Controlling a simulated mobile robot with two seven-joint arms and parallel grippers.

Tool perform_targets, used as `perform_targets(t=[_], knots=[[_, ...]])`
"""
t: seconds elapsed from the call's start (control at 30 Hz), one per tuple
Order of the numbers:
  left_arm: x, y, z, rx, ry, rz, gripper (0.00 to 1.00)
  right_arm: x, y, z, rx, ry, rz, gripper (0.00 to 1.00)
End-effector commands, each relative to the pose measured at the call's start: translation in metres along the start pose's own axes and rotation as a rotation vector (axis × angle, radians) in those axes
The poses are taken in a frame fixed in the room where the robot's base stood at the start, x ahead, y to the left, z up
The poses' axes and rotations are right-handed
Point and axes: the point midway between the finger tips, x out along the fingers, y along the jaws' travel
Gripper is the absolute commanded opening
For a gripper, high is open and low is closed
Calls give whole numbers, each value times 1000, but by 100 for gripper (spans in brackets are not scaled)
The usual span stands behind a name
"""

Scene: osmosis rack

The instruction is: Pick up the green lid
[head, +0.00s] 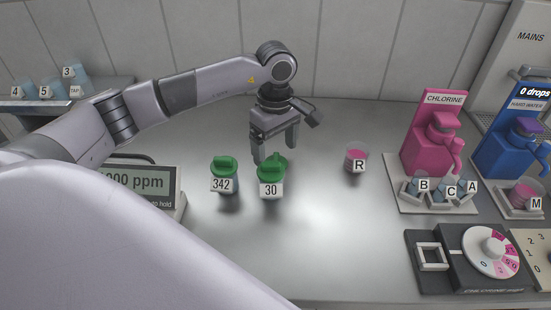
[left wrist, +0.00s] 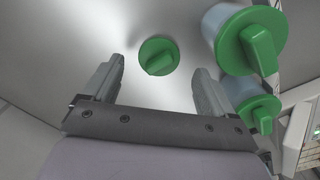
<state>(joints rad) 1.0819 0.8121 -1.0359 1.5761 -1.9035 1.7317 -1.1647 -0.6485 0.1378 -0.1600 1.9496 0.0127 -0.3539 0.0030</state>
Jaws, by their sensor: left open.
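In the left wrist view, a loose green lid (left wrist: 158,56) with a raised grip bar lies on the metal counter, ahead of and between the fingertips, not held. My left gripper (left wrist: 158,75) is open and empty; in the head view it points down (head: 275,150) just behind jar 30. Jar 30 (head: 271,190) and jar 342 (head: 224,184) stand upright with green lids. Two lidded jars also show at the right of the left wrist view. In the head view I cannot clearly separate the loose lid from jar 30's lid. My right gripper is out of view.
A small cup R (head: 356,159) of pink liquid stands right of the jars. The pink chlorine dispenser (head: 432,140) and blue dispenser (head: 515,140) stand farther right. A ppm meter (head: 148,184) is at left. The counter's middle front (head: 320,240) is clear.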

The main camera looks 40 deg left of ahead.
Motion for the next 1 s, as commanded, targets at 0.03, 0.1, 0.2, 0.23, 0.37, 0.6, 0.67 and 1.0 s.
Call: perform_targets(t=[0.03, 0.1, 0.2, 0.23, 0.37, 0.6, 0.67, 1.0], knots=[[7, 0, 1, 1, -1, -3, 86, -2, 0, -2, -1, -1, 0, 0], [16, 0, 1, 1, -1, -2, 86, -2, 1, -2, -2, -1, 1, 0], [24, 0, 1, 0, 0, -1, 86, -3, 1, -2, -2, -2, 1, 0], [25, 0, 1, 0, 0, 0, 86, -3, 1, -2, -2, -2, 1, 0], [25, 1, 1, 0, 0, 1, 86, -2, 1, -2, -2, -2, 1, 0], [25, 1, 1, 0, 0, 1, 34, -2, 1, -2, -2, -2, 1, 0], [25, 1, 1, 0, 0, 1, 27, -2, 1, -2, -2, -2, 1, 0], [24, 1, 1, 0, 0, 2, 27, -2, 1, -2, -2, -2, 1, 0]])
